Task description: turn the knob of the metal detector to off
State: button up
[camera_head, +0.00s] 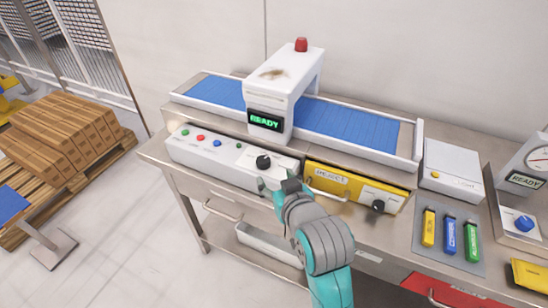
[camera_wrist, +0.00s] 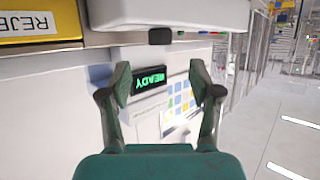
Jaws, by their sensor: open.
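The metal detector is a white arch (camera_head: 288,72) over a blue conveyor belt, with a red lamp on top and a green READY display (camera_head: 265,120). The display also shows in the wrist view (camera_wrist: 150,79). A white control panel (camera_head: 205,153) stands in front of the belt, with a black knob (camera_head: 263,162) at its right end. In the wrist view the knob (camera_wrist: 160,36) is a dark block beyond the fingertips, roughly centred between them. My gripper (camera_head: 277,186) is open and empty, just in front of the knob and apart from it. The knob's setting is not readable.
A yellow box (camera_head: 330,182) with another black knob (camera_head: 378,206) sits right of the panel. Several small coloured buttons line the panel's left part. Colored sticks (camera_head: 450,235) lie in a tray at the right.

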aim_at(264, 160)
jog(key=x, duration=0.7)
jog(key=r+x, duration=0.1)
jog(key=x, duration=0.3)
jog(key=shift+w+a, duration=0.1)
jog(key=shift+w, duration=0.05)
jog(key=c, duration=1.2)
